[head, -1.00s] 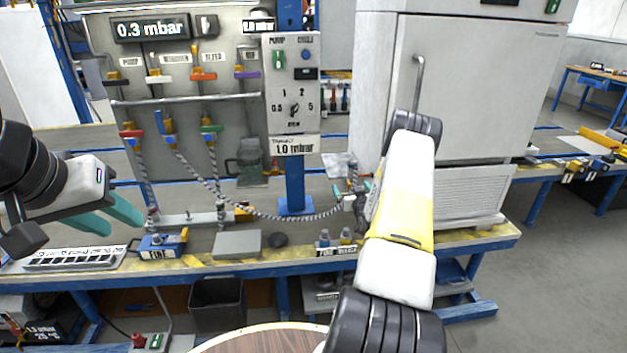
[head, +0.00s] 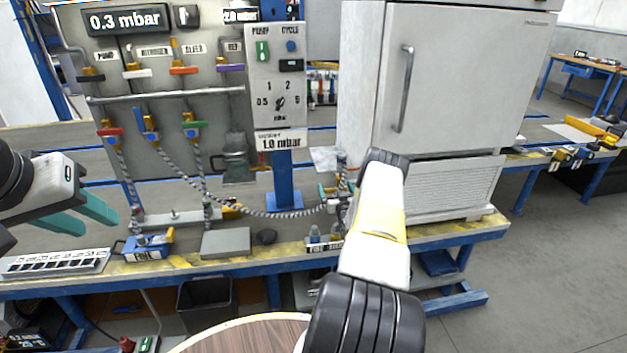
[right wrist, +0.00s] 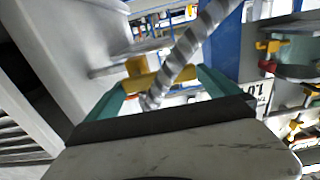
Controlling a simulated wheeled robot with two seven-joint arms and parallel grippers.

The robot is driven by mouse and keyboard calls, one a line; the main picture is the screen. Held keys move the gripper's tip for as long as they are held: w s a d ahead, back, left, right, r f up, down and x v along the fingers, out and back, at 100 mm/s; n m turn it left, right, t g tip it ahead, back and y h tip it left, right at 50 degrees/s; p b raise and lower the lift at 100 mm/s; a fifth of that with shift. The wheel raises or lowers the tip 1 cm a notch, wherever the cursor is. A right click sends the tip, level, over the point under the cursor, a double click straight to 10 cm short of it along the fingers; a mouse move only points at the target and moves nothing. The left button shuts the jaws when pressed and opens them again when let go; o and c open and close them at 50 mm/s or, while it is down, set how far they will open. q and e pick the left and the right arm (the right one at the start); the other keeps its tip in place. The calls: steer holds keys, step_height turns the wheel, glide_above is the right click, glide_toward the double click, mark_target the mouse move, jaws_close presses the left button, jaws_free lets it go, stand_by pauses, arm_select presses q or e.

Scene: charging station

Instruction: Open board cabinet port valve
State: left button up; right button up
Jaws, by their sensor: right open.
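The grey valve board (head: 165,85) stands at the left in the head view. Its lower row has valves with a red handle (head: 109,131), a blue handle (head: 149,124) and a green handle (head: 196,125). I cannot tell which is the cabinet port valve. A grey spiral hose (head: 270,214) runs from the board to fittings beside the white cabinet (head: 465,90). My right gripper (right wrist: 160,88) is open at these fittings, with a yellow part (right wrist: 158,78) and the hose seen between or just beyond its fingers. Contact is unclear. My left gripper (head: 82,213) is open and empty, in front of the board.
On the bench's yellow-edged front (head: 285,255) are a blue gauge box (head: 148,246), a grey block (head: 226,242), a dark round piece (head: 266,237) and small bottles (head: 325,234). A round wooden top (head: 250,335) is close below.

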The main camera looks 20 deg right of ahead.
mark_target(336, 192)
steer(key=c, duration=1.9)
steer(key=shift+f+n, duration=0.1)
steer(key=shift+n, duration=0.2)
steer(key=n, duration=0.1)
steer(key=f+n, duration=0.1)
steer(key=n, duration=0.2)
steer(key=shift+a+f, duration=0.15)
steer(key=shift+f, duration=0.1)
steer(key=n, duration=0.1)
steer(key=f+n, duration=0.1)
steer(key=n, duration=0.2)
steer(key=shift+d+f+n, duration=0.2)
steer(key=shift+d+n, duration=0.05)
steer(key=shift+n, duration=0.15)
steer(key=shift+s+d+f+n, duration=0.1)
steer(key=shift+d+f+n, duration=0.25)
steer(key=shift+n, duration=1.1)
steer(key=shift+s+d+f+n, duration=0.1)
steer(key=shift+d+f+n, duration=0.25)
steer(key=shift+n, duration=1.05)
steer(key=shift+s+d+f+n, duration=0.15)
steer(key=shift+d+n, duration=0.3)
steer(key=shift+n, duration=1)
